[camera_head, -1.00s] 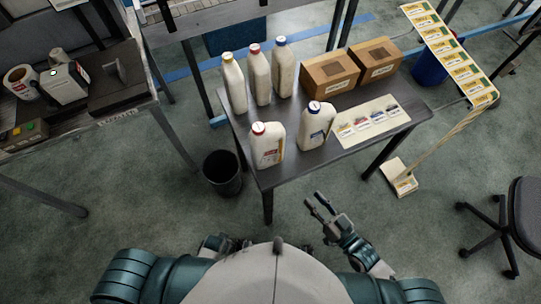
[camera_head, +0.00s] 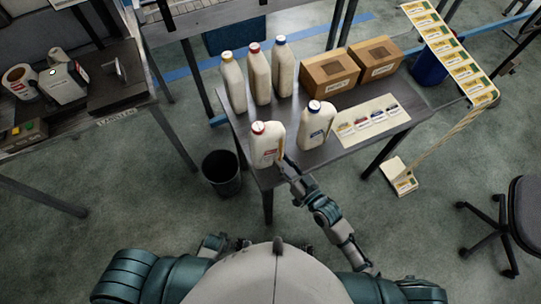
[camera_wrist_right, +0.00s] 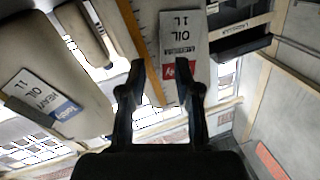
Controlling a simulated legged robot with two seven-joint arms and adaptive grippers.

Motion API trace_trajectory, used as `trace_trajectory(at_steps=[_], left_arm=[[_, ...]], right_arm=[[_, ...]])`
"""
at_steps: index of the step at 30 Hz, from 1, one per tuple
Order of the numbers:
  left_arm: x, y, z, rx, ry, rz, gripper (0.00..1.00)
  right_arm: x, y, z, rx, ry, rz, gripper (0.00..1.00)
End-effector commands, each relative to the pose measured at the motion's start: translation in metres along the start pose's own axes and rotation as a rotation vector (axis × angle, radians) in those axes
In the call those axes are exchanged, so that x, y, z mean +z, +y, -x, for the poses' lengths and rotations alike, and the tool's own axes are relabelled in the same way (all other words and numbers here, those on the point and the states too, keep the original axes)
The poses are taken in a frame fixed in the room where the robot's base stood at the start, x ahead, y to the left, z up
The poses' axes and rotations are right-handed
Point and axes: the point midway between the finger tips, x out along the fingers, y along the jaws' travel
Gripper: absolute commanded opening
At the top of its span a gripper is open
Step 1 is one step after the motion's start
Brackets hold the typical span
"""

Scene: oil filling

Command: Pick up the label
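A white bottle with a red cap (camera_head: 267,143) stands upright at the table's front left corner. Its label, with a red patch and "OIL 1L" print (camera_wrist_right: 184,45), faces the right wrist camera. My right gripper (camera_head: 283,163) is low beside this bottle's right side. In the right wrist view its two fingers (camera_wrist_right: 163,72) are apart, with the label just beyond them and nothing gripped. A blue-capped bottle (camera_head: 316,124) stands to the right; its blue-patched label (camera_wrist_right: 45,103) shows in the wrist view. My left gripper is not seen.
Several more bottles (camera_head: 258,74) and open cardboard boxes (camera_head: 329,71) stand at the back of the table. A sheet with labels (camera_head: 366,126) lies at its right. A label strip stand (camera_head: 452,50) is farther right. A black bin (camera_head: 221,173) is on the floor.

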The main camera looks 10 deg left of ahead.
Motion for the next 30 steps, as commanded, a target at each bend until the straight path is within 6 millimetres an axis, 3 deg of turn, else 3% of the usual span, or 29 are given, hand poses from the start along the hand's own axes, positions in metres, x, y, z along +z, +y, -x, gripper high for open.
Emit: trace_trajectory(at_steps=[4,11,16,30], left_arm=[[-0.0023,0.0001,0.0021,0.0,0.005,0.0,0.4],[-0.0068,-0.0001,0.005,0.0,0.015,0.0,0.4],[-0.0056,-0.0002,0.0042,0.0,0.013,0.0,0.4],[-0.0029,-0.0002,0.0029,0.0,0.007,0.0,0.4]], right_arm=[[-0.0003,-0.0001,-0.0161,0.0,0.002,-0.001,0.32],[0.0002,-0.0001,-0.0173,0.0,0.0,0.0,0.32],[0.0002,0.0,-0.0172,0.0,0.0,0.0,0.01],[-0.0019,-0.0001,-0.0171,0.0,0.0,0.001,0.0]])
